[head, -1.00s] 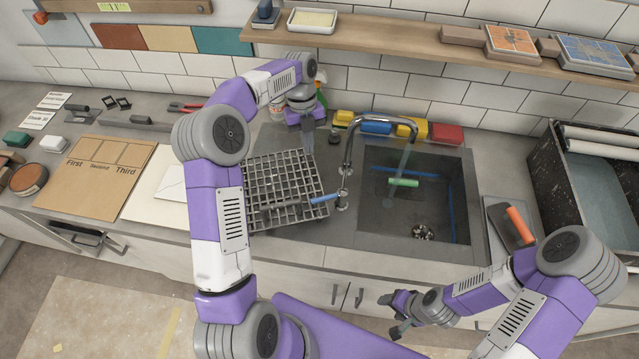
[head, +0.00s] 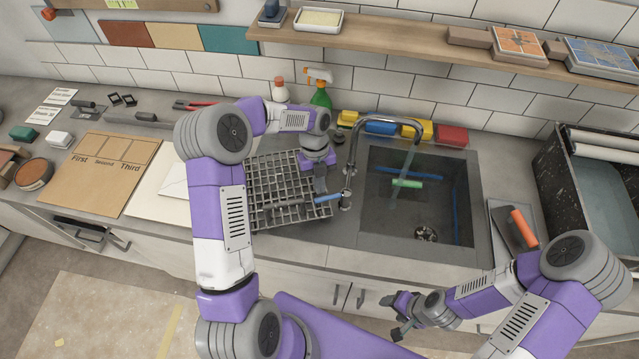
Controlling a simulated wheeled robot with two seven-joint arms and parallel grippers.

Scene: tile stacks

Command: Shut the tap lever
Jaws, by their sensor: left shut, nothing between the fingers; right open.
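The chrome tap (head: 347,160) stands at the left edge of the sink, its spout curving over the basin. A stream of water (head: 409,160) falls from the spout. The tap lever (head: 327,198) has a blue handle and points left from the base of the tap, over the rack's right edge. My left gripper (head: 321,188) is shut and empty, pointing down just above and behind the blue handle; I cannot tell whether it touches. My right gripper (head: 390,314) is open and empty, low in front of the counter.
A wire rack (head: 277,180) lies left of the tap. The dark sink (head: 365,232) holds a green-handled thing (head: 407,183). Sponges (head: 451,136) and a spray bottle (head: 321,95) stand behind. An orange-handled trowel (head: 524,229) lies right of the sink.

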